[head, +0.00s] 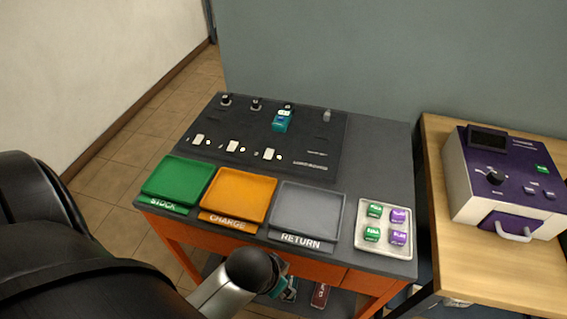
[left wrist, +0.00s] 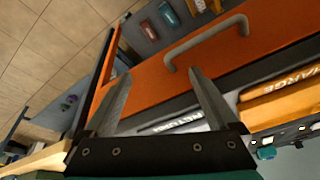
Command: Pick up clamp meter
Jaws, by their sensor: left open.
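A red item (head: 320,295) with pale lettering, which looks like the clamp meter, lies on the lower shelf under the table in the head view. In the left wrist view this red item (left wrist: 149,29) lies beside a teal item (left wrist: 169,13), beyond the orange drawer front. The lettering is too small to read surely. My left gripper (head: 276,272) is at the table's front, partly hidden by its own wrist. In the left wrist view the left gripper (left wrist: 193,75) is open and empty, its fingers spread before the drawer front. My right gripper is not in view.
A grey drawer handle (left wrist: 205,42) sticks out near the left fingertips. The tabletop holds green (head: 178,178), orange (head: 238,193) and grey (head: 307,212) trays, a black panel (head: 240,125) and a small tray of blocks (head: 362,238). A purple machine (head: 500,175) stands at right.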

